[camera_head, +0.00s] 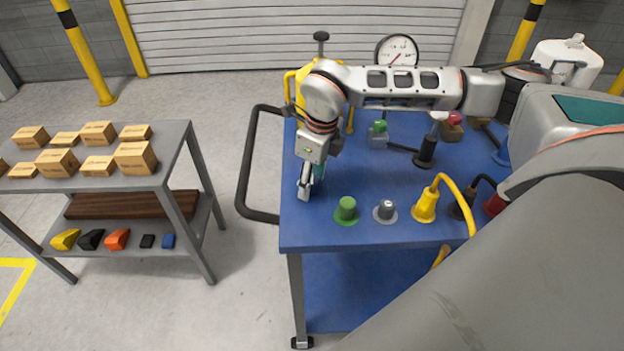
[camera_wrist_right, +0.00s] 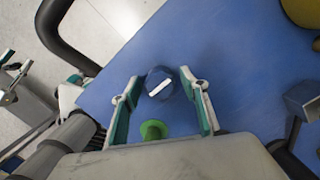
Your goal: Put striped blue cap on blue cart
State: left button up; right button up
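The striped blue cap (camera_wrist_right: 160,84) is dark blue with a white bar across its top. It shows in the right wrist view between the two fingertips, with a gap on each side. My right gripper (camera_head: 305,188) points down over the near left part of the blue cart (camera_head: 312,226); it also shows in the right wrist view (camera_wrist_right: 160,82), open around the cap. In the head view the gripper hides the cap. I cannot tell whether the cap rests on the cart's top.
A green knob (camera_head: 346,208) stands just right of the gripper, followed by a grey knob (camera_head: 386,210) and a yellow plug (camera_head: 425,205). A black handle (camera_head: 243,165) borders the cart's left side. A grey shelf (camera_head: 180,150) with boxes stands left across bare floor.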

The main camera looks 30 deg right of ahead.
aim_at(318, 181)
jog(key=shift+r, duration=0.55)
notch_tip(318, 181, up, 11)
jog(key=s, duration=0.1)
jog(key=shift+s+d, duration=0.15)
jog(key=shift+d, duration=0.2)
jog(key=shift+s, duration=0.1)
